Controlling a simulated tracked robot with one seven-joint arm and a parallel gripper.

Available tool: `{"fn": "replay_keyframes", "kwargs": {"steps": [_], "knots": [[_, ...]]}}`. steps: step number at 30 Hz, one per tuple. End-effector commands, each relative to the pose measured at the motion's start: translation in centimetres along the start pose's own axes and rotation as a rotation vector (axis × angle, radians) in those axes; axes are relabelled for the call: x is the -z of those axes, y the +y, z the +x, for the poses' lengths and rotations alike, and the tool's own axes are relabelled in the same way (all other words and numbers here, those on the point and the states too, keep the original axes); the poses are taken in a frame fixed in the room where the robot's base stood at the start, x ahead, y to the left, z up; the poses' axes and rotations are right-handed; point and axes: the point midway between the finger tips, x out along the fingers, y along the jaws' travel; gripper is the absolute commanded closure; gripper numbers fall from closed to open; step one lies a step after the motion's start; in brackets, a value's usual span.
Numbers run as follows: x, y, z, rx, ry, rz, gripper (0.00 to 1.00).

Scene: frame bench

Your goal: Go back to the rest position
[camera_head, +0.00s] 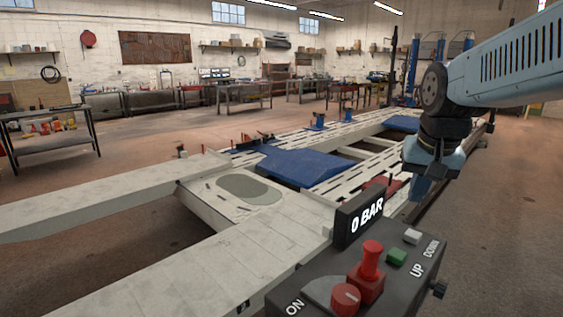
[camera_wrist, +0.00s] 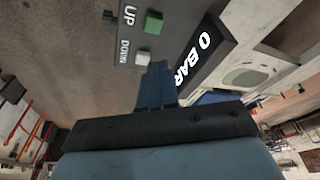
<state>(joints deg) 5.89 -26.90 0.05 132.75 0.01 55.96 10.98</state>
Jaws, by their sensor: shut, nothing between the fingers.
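My gripper (camera_head: 422,188) hangs from my blue arm at the right of the head view, pointing down. Its fingers are together with nothing between them. In the wrist view my gripper (camera_wrist: 155,85) shows as blue fingers closed in front of the control box. The fingers appear apart from the box and its buttons. The dark control box (camera_head: 400,290) stands at the front right of the head view. It has a display (camera_head: 362,214) reading 0 BAR, a red knob (camera_head: 345,298), a red lever (camera_head: 370,265), a green button (camera_head: 397,256) and a white button (camera_head: 412,236).
The long frame bench (camera_head: 150,180) with pale ramps and a slotted deck runs across the middle. A blue panel (camera_head: 300,165) lies on it. A dark shelf table (camera_head: 50,140) stands at the left. Open floor (camera_head: 500,240) lies right of the bench.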

Motion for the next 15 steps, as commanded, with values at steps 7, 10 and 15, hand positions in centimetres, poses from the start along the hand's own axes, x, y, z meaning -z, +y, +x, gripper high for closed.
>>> {"fn": "replay_keyframes", "kwargs": {"steps": [7, 10, 15], "knots": [[-4.8, -0.6, -1.2, 0.034, 0.092, -0.153, 1.00], [-6.4, -0.7, -1.4, 0.043, 0.122, -0.205, 1.00], [-8.1, -0.7, -1.4, 0.054, 0.159, -0.266, 1.00]]}}
